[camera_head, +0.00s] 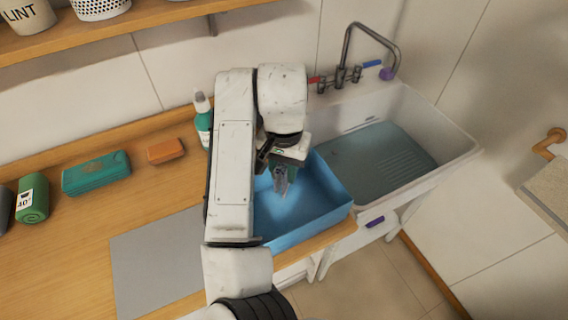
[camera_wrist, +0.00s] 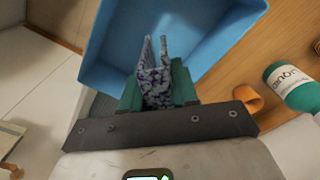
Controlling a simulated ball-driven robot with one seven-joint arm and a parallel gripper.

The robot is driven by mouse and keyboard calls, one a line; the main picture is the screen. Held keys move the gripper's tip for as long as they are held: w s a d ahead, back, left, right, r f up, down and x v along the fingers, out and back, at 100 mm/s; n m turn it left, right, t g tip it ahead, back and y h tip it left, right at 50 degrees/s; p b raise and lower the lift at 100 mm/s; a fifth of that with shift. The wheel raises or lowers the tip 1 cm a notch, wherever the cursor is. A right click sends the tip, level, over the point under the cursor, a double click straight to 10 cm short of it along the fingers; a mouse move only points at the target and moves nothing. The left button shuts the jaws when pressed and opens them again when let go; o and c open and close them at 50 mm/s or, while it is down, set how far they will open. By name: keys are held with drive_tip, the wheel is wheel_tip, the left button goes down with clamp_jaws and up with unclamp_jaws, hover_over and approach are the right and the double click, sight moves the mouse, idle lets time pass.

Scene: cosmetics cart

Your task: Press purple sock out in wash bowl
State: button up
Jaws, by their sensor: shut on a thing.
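A mottled grey-purple sock (camera_wrist: 152,82) is pinched between the green fingers of my gripper (camera_wrist: 155,88) in the wrist view. Its folded edges stick out past the fingertips. In the head view, my gripper (camera_head: 286,160) is over the blue wash bowl (camera_head: 331,205), with the sock (camera_head: 281,181) hanging below it. The bowl also fills the upper middle of the wrist view (camera_wrist: 215,45). I cannot tell whether the sock touches the bowl's bottom. My arm hides the bowl's left side in the head view.
A white sink (camera_head: 452,140) with a ribbed basin and tap (camera_head: 345,70) is right of the bowl. A green-labelled bottle (camera_head: 204,122) and an orange block (camera_head: 165,151) stand behind left. A green case (camera_head: 97,173) and grey mat (camera_head: 160,262) lie on the wooden counter.

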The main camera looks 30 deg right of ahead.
wheel_tip(320, 180, down, 9)
drive_tip(key=shift+r+b, duration=0.1)
drive_tip(key=shift+b, duration=1.05)
drive_tip(key=shift+f+b, duration=1)
drive_tip(key=shift+f, duration=0.1)
drive_tip(key=shift+f+b, duration=0.3)
drive_tip(key=shift+f, duration=0.35)
drive_tip(key=shift+r+p, duration=0.1)
drive_tip(key=shift+p, duration=0.55)
idle(1.1)
drive_tip(key=shift+s+p, duration=0.1)
drive_tip(key=shift+p, duration=0.3)
idle(1.1)
drive_tip(key=shift+p, duration=0.4)
idle(1.0)
